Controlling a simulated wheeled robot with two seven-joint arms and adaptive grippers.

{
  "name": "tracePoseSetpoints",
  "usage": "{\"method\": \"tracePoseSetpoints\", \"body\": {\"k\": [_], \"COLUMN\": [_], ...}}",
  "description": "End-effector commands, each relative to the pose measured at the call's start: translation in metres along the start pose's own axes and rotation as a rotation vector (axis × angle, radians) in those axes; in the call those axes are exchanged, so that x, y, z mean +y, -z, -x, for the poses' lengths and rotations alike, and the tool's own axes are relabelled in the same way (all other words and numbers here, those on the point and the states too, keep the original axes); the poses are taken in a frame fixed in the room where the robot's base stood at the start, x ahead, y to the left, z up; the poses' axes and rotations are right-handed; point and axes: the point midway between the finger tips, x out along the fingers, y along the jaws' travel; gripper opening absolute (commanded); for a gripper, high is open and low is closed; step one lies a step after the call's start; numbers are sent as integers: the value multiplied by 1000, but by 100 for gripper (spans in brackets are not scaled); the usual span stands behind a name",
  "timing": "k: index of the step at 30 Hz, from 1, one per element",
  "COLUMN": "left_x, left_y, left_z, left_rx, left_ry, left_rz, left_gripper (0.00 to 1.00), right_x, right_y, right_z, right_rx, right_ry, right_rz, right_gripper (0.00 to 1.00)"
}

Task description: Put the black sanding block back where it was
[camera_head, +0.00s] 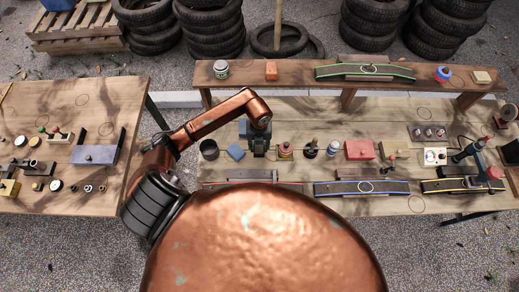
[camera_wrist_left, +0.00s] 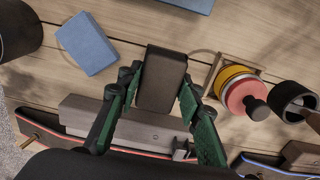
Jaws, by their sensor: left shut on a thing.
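The black sanding block (camera_wrist_left: 163,80) is between the green fingers of my left gripper (camera_wrist_left: 160,105), which is shut on it. The block points away from the wrist, over the wooden bench top (camera_wrist_left: 135,18). I cannot tell whether it touches the wood. In the head view my left gripper (camera_head: 258,150) is over the right bench, between a blue block (camera_head: 235,152) and a stack of coloured discs (camera_head: 285,152). The sanding block is mostly hidden there. A faint ring outline (camera_wrist_left: 200,53) on the wood is partly behind the block. My right gripper is not in view.
The blue block lies left of the held block in the wrist view (camera_wrist_left: 87,43). The yellow-and-red disc stack (camera_wrist_left: 240,92) stands close on its right. A dark cup (camera_head: 209,149) is farther left. A grey bar (camera_wrist_left: 125,122) lies below the fingers. A raised shelf (camera_head: 300,78) runs behind.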

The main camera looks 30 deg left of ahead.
Motion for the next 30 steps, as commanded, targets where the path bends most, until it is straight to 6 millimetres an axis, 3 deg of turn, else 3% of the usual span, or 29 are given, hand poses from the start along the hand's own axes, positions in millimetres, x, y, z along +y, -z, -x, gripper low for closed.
{"method": "tracePoseSetpoints", "body": {"k": [10, 21, 22, 30], "left_x": [-2, -1, -1, -2], "left_y": [-5, -5, -5, -5], "left_z": [-35, -41, -41, -40], "left_rx": [2, 0, 0, 0], "left_ry": [1, -1, -1, 0], "left_rz": [1, -1, 0, 0], "left_gripper": [7, 7, 34, 51], "right_x": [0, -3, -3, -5], "right_y": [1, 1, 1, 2], "right_z": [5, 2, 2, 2], "right_rx": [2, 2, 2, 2], "right_ry": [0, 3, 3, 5], "right_rz": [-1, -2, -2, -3], "right_gripper": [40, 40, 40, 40]}}
